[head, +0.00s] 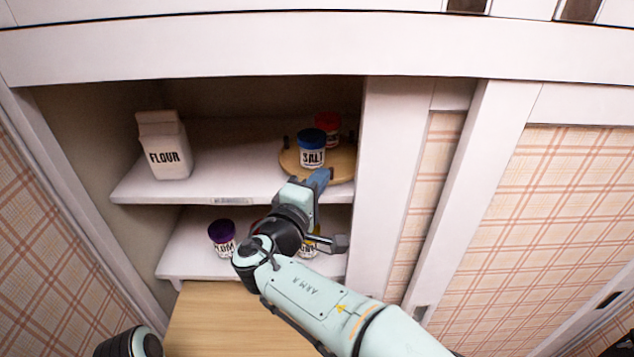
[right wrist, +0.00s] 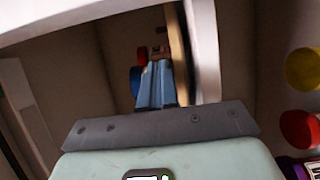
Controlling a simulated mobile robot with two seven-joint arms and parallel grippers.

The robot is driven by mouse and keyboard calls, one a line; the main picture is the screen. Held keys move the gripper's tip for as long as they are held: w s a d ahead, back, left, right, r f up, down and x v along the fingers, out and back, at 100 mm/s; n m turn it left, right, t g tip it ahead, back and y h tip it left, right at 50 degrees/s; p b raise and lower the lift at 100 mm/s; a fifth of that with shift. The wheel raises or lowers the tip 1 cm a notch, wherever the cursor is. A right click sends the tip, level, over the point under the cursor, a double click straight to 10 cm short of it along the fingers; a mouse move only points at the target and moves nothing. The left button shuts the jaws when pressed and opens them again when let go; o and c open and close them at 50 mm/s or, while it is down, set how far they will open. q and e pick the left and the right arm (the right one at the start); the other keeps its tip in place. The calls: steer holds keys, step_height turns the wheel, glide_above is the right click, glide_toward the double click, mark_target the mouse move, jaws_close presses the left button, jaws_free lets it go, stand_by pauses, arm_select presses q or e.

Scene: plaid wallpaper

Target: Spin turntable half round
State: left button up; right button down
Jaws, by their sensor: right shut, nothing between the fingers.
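The turntable (head: 342,172) is a round wooden disc at the right end of the upper shelf. It also shows edge-on in the right wrist view (right wrist: 178,72). A salt jar (head: 312,150) with a blue lid stands on its front part, and a jar with a red lid (head: 328,122) stands behind it. A small dark peg shows at the disc's left edge. My right gripper (head: 322,176) is shut and empty at the disc's front edge, below the salt jar; its blue fingers (right wrist: 155,85) point towards the disc. I cannot tell whether they touch it.
A flour carton (head: 165,148) stands at the left of the upper shelf (head: 215,188). The lower shelf holds a purple-lidded jar (head: 221,238) and a yellow-labelled jar partly hidden by my right arm. The cupboard's white right post (head: 385,170) stands close to the turntable.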

mark_target(344, 194)
arm_select(q)
steer(key=shift+f, duration=0.15)
arm_select(e)
steer(key=shift+d+f, duration=0.1)
